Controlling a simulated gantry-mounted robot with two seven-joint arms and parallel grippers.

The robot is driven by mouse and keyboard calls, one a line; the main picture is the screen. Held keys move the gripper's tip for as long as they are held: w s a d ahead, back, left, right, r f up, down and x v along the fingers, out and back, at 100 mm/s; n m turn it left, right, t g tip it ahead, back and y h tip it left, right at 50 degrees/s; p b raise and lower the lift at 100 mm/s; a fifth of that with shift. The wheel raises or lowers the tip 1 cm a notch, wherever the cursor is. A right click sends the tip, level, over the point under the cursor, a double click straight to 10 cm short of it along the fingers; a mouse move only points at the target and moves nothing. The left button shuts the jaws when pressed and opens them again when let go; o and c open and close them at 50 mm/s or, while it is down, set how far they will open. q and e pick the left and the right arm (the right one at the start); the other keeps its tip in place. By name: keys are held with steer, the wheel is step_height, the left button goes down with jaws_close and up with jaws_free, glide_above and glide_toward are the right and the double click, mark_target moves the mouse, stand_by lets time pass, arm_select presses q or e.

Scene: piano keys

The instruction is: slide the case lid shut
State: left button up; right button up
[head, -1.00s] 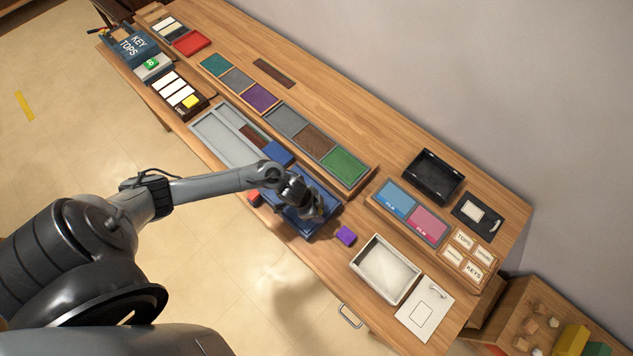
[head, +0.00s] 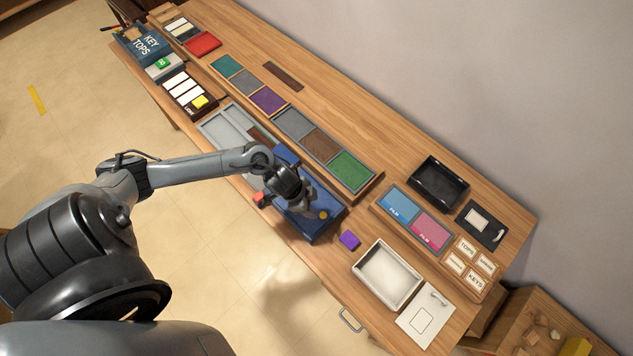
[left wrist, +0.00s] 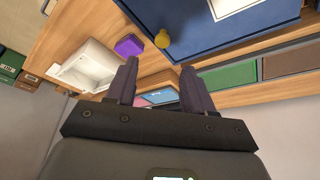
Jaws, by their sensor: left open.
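The blue lid (head: 328,204) lies at the near edge of the bench, at the right end of the long grey case (head: 216,128). Grey case floor shows to its left, so the case is partly uncovered. A round yellow knob (head: 323,214) stands near the lid's right end. My left gripper (head: 304,203) is over the lid, left of the knob. In the left wrist view, the open, empty fingers (left wrist: 158,72) show with the knob (left wrist: 162,39) beyond them and the blue lid (left wrist: 225,30) with a white label. Contact with the lid cannot be told. My right gripper is out of view.
A purple block (head: 349,240) lies just right of the lid, and a white tray (head: 361,266) stands farther right. A red block (head: 259,197) is at the near edge. A rack of coloured panels (head: 375,183) runs behind the case.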

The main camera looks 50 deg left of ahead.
arm_select(q)
steer(key=shift+v, duration=0.95)
